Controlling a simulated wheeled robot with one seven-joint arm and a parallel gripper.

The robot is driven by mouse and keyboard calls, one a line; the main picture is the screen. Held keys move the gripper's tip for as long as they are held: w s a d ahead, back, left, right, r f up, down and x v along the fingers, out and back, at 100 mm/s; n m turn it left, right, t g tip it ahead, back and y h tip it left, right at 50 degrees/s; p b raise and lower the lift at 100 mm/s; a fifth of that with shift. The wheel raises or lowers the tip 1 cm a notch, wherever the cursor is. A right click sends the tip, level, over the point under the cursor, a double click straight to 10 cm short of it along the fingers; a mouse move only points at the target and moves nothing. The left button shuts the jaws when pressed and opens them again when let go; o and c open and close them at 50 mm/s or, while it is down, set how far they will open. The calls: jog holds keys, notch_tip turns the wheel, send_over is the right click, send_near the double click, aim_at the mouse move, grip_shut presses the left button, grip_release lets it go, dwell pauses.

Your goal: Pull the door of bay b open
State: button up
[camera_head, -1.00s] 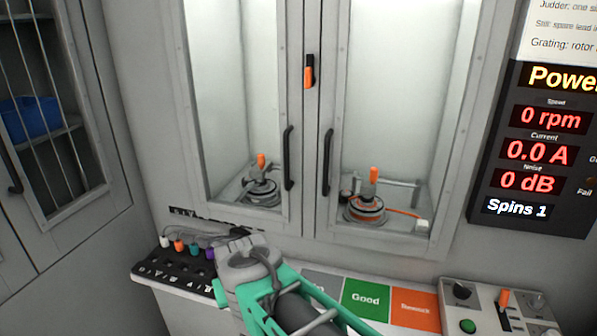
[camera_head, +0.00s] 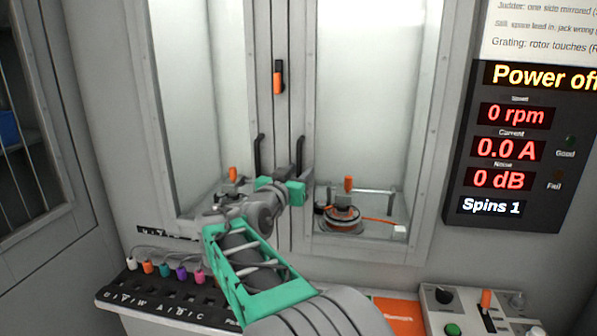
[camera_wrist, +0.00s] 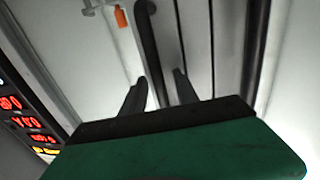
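Two glass-fronted doors stand side by side, both shut; I cannot read which is bay b. The right door (camera_head: 309,110) has a black upright handle (camera_head: 299,158), and the left door (camera_head: 250,70) has its own handle (camera_head: 259,152). My gripper (camera_head: 297,184) is at the lower part of the right door's handle. In the wrist view my gripper (camera_wrist: 160,92) is open, and that handle (camera_wrist: 150,45) runs down between its fingers. I cannot tell whether they touch it. The left door's handle (camera_wrist: 256,50) lies off to one side.
An orange-black latch (camera_head: 279,77) sits between the doors, above the handles. A motor (camera_head: 343,217) stands behind the right glass. A display panel (camera_head: 514,150) is on the right. A jack shelf (camera_head: 165,295) and a switch box (camera_head: 475,312) are below.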

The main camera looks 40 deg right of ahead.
grip_shut()
dwell(0.3)
jog(key=shift+a, duration=0.1)
dwell(1.0)
